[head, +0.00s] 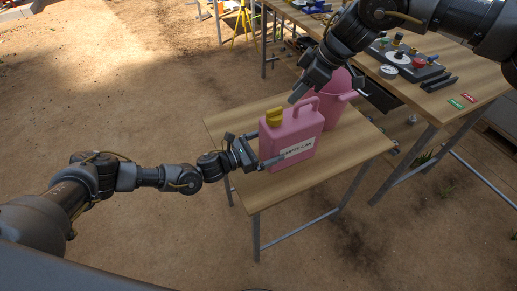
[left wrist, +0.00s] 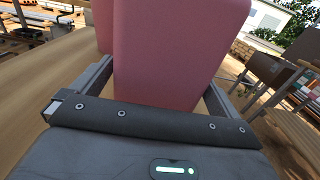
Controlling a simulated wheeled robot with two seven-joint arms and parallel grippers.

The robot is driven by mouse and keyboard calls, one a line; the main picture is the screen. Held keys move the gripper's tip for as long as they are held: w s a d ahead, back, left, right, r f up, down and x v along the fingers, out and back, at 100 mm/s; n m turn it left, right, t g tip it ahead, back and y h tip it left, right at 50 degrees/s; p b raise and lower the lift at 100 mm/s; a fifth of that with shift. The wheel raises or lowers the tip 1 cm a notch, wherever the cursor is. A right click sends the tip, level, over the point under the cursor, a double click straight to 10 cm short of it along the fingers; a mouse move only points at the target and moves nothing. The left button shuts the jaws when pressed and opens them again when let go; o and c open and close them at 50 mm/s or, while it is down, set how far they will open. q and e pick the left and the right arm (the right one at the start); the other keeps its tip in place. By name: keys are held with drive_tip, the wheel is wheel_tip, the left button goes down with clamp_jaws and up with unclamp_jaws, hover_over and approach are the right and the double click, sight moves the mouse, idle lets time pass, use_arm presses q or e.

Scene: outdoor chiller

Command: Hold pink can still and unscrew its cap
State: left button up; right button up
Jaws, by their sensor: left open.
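The pink can (head: 291,138) stands upright on the small wooden table, with a yellow cap (head: 274,116) at its top left and a white label on its front. My left gripper (head: 262,150) is open at the can's left side. In the left wrist view the can (left wrist: 170,55) stands between the two spread fingers, with narrow gaps beside it. My right gripper (head: 299,90) points down above the can, to the right of and a little higher than the cap. It does not appear to touch the cap. Its finger gap cannot be made out.
The small table (head: 345,155) has bare wood at the front and right.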

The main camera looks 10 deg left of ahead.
use_arm(q)
drive_tip(key=shift+d, duration=0.15)
drive_tip(key=shift+c, duration=0.4)
drive_tip(key=c, duration=1.6)
drive_tip(key=shift+c, duration=0.2)
drive_tip(key=o, duration=1.7)
